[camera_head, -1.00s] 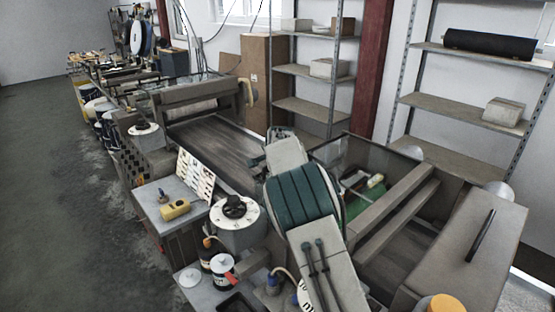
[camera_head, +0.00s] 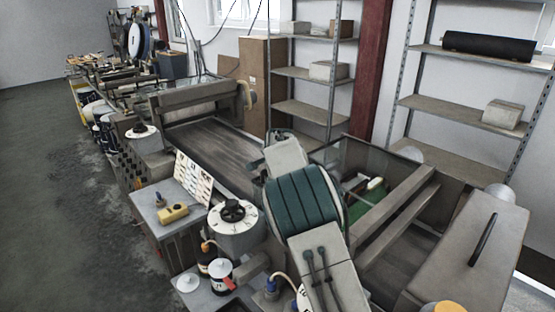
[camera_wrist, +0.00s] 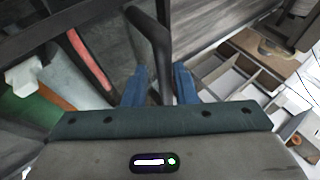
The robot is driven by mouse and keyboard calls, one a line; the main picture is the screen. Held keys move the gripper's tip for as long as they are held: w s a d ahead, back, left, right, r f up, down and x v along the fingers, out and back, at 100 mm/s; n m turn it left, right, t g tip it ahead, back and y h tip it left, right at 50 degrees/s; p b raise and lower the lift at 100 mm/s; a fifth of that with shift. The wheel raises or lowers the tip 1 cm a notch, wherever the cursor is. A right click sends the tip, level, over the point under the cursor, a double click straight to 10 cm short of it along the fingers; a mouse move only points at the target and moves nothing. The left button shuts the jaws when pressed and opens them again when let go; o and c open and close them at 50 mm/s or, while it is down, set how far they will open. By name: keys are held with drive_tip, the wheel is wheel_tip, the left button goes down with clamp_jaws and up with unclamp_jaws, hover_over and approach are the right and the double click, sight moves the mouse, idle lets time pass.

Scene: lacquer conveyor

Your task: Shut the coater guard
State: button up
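The coater guard appears to be the dark-framed clear panel (camera_head: 350,160) beyond my arm in the head view; its exact open angle is hard to tell. In the wrist view a dark bent bar handle (camera_wrist: 150,32) runs down between the blue fingers of my gripper (camera_wrist: 161,86). The fingers stand apart on either side of the bar, with gaps visible near their tips. Whether they touch it lower down is hidden by the gripper body. In the head view my arm hides the gripper. A green roller or drum (camera_wrist: 22,118) lies to the left in the wrist view.
A grey housing with a black handle (camera_head: 483,238) stands at the right. The conveyor bed (camera_head: 215,148) runs away beyond my arm. A dial unit (camera_head: 233,216), bottles and a side table (camera_head: 155,206) are at the left front. Shelves line the wall; the left floor is clear.

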drive_tip(key=b+v, duration=0.3)
drive_tip(key=v, duration=1)
drive_tip(key=shift+r, duration=0.15)
